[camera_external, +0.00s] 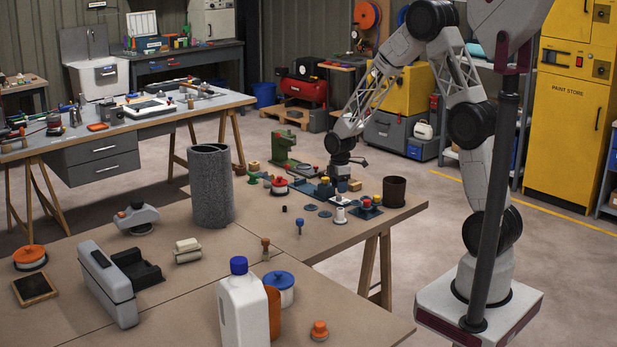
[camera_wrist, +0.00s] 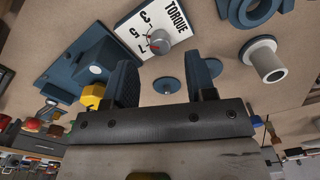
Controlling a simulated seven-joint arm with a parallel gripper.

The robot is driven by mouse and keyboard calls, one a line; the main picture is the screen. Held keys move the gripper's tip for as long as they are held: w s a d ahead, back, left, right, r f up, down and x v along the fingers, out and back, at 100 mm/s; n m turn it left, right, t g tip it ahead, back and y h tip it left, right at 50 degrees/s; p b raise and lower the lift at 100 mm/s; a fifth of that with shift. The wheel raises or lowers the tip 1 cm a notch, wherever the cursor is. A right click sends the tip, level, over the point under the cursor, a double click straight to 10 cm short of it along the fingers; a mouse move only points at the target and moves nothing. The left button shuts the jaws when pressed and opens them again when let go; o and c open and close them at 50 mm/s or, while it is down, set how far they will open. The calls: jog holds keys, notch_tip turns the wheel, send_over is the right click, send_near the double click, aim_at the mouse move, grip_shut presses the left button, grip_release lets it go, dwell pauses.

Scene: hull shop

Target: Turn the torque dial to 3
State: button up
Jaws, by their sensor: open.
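The torque dial (camera_wrist: 158,41) is a grey knob with a red mark on a white plate (camera_wrist: 171,47) lettered TORQUE. In the wrist view, its numbers run along the left of the knob, with the 3 at the top. In the external view, my gripper (camera_external: 338,188) hangs low over the far bench; the dial is hard to make out there.
In the wrist view, a blue box (camera_wrist: 97,62) and a yellow knob (camera_wrist: 92,96) stand left of the fingers. A grey-white cylinder (camera_wrist: 264,58) stands right, and flat blue discs (camera_wrist: 167,86) lie near. A dark cup (camera_external: 394,191) and grey cylinder (camera_external: 211,187) stand on the bench.

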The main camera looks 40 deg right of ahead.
aim_at(339, 198)
jog(key=shift+f, duration=2.1)
jog(key=c, duration=0.9)
jog(key=shift+m, duration=0.4)
jog(key=shift+c, duration=0.2)
jog(key=m, duration=0.3)
jog(key=shift+m, duration=1.9)
